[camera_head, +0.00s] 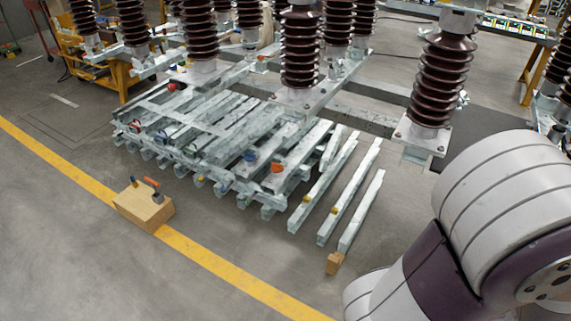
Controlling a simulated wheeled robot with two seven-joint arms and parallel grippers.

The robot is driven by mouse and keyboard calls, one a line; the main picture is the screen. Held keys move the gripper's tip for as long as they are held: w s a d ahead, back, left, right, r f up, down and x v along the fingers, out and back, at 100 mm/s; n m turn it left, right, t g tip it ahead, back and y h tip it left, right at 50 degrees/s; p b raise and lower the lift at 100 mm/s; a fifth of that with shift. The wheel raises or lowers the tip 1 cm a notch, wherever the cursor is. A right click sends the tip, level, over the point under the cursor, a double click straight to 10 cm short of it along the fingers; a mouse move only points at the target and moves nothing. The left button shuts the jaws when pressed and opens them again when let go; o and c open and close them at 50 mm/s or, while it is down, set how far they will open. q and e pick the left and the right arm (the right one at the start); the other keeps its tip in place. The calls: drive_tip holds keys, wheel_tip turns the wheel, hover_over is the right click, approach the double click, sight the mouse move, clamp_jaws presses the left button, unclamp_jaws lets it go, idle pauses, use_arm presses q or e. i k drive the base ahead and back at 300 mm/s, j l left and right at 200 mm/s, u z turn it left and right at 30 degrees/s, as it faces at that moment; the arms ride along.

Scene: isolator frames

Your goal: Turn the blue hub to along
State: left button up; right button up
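A blue hub (250,156) sits on the pale metal frame stack (215,125), toward its right front. It is small here, and I cannot tell which way it is turned. Several smaller blue parts, one of them a blue piece (241,203), show along the front edge of the stack. An orange hub (278,168) sits just right of the larger blue hub. Neither of my grippers is in view. Only large links of my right arm show at the lower right, well apart from the hub.
A wooden block (145,205) with tools on it stands by the yellow floor line (205,259). Loose metal bars (360,212) lie right of the stack, with a small wooden block (334,263) at one end. Brown ribbed insulators (442,80) rise behind.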

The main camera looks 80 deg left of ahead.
sight(248, 157)
drive_tip(key=u, duration=3.05)
